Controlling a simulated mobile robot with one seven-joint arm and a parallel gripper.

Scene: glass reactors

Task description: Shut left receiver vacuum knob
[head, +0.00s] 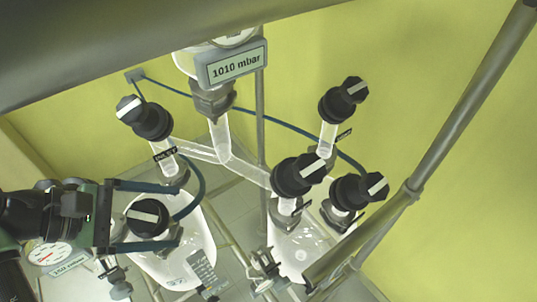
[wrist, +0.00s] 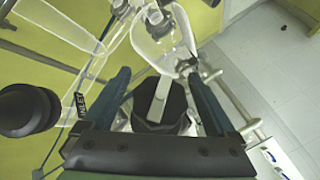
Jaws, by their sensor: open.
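The left receiver vacuum knob (head: 147,217) is a black ribbed knob with a white bar, above the left glass receiver (head: 200,225). The bar lies nearly level in the head view. In the wrist view the knob (wrist: 160,103) sits between the fingers, its bar running nearly upright. My gripper (head: 177,214) reaches in from the left, open, one dark finger on each side of the knob. The wrist view shows both fingers (wrist: 158,78) apart from each other; whether either touches the knob I cannot tell.
A black knob (head: 143,117) on a labelled tube stands just behind my gripper. Other knobs (head: 298,175) stand to the right, above the right receiver (head: 303,248). A display (head: 236,66) reads 1010 mbar. A blue hose (head: 190,195) curves close to the fingers. A metal post (head: 440,130) slants at right.

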